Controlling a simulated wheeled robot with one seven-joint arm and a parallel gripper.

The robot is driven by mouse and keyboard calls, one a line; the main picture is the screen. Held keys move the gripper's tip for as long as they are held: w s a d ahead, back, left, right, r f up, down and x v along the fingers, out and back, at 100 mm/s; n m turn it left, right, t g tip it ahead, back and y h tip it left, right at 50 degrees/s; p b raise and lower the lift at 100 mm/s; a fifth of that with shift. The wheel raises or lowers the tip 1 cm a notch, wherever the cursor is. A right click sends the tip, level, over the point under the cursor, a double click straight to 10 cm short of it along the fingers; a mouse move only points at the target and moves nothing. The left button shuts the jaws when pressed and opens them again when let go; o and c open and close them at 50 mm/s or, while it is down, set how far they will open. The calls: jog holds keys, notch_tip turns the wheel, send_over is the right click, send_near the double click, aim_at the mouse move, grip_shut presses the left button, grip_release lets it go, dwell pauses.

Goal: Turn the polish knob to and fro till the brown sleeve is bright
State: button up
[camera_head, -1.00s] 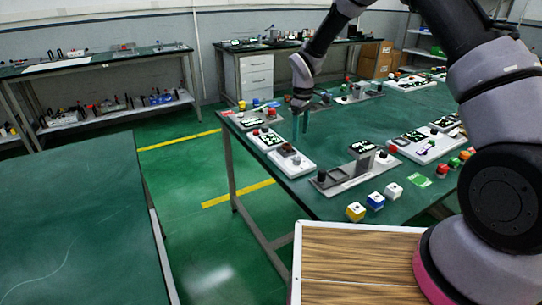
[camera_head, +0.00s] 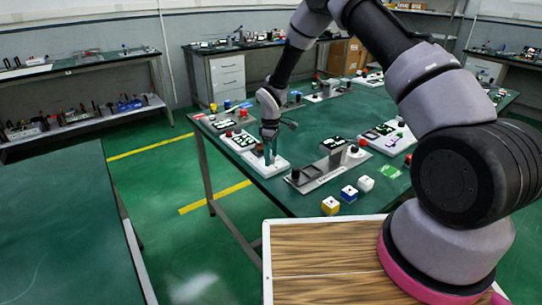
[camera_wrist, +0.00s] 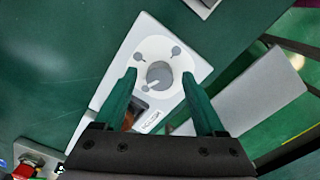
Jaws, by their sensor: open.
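My gripper (camera_wrist: 159,76) is open, its two green fingers on either side of a round grey knob (camera_wrist: 160,73) with a white pointer mark. The knob stands on a white panel (camera_wrist: 186,60) with small grey marks around it. I cannot tell whether the fingers touch the knob. A brown piece (camera_wrist: 128,120), likely the sleeve, shows partly behind the left finger; the rest is hidden by the gripper. In the head view my gripper (camera_head: 269,158) is low over the white unit (camera_head: 281,165), beside a small brown piece (camera_head: 259,148).
Another white unit with red buttons (camera_head: 238,139) stands just behind. A grey unit with a dark knob (camera_head: 322,173) is to the right. Several coloured cubes (camera_head: 349,193) lie near the table's front edge. The wrist view also shows a red button (camera_wrist: 30,160) at lower left.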

grip_shut()
jog(key=shift+m, duration=0.4)
jog(key=m, duration=0.5)
jog(key=shift+m, duration=0.3)
jog(key=m, duration=0.6)
jog(key=shift+m, duration=0.3)
